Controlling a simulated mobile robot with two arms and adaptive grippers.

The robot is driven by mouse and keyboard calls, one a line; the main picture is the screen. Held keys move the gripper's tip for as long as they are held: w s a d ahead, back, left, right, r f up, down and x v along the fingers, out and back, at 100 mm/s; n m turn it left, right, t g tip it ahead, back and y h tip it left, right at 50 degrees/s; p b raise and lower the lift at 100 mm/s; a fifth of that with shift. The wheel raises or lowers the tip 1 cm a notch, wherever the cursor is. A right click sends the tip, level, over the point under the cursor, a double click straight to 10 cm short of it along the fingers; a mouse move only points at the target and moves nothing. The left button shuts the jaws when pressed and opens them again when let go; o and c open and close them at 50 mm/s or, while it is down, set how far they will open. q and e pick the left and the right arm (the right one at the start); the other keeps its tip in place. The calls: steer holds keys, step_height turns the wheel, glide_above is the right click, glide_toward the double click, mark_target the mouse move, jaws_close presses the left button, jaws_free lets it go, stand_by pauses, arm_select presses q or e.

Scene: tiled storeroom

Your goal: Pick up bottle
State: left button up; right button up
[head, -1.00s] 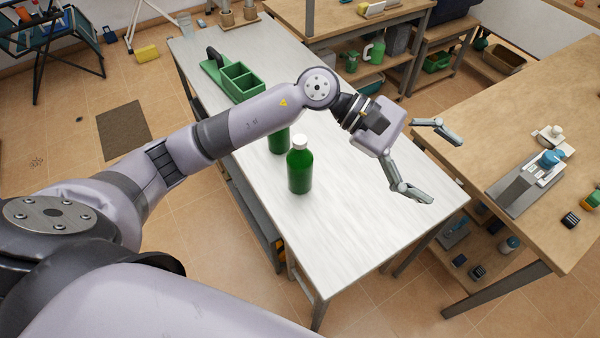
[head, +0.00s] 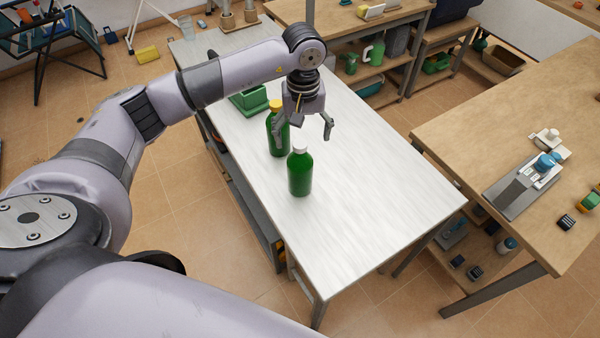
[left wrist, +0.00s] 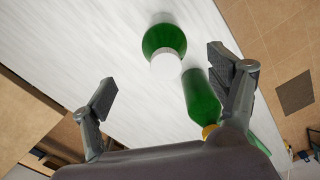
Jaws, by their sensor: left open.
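Two green bottles stand upright on the white table (head: 385,190). The white-capped bottle (head: 300,175) is nearer; the yellow-capped bottle (head: 277,135) is just behind and to its left, partly hidden by a finger. My left gripper (head: 304,138) is open and empty, pointing down above and behind the white-capped bottle, close to the yellow-capped one. In the left wrist view the white-capped bottle (left wrist: 164,40) lies ahead of the spread fingers, and the yellow-capped bottle (left wrist: 199,96) is beside one finger, partly overlapped by it. Contact cannot be told. My right gripper is not in view.
A green divided caddy (head: 247,101) sits on the table behind the bottles, partly hidden by my arm. The table's front right is clear. A wooden bench (head: 480,130) with a grey device (head: 525,187) stands to the right.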

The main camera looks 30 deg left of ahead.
mark_target(303, 144)
arm_select(q)
step_height(303, 144, down, 6)
steer(key=shift+r+p, duration=0.1)
steer(key=shift+p, duration=0.65)
steer(key=shift+f, duration=0.35)
steer(key=f+p, duration=0.2)
steer(key=f, duration=0.1)
steer(key=shift+a+f, duration=0.3)
steer(key=shift+a, duration=0.05)
steer(key=shift+f, duration=0.55)
steer(key=shift+c, duration=0.6)
steer(key=shift+r, duration=0.1)
jaws_close()
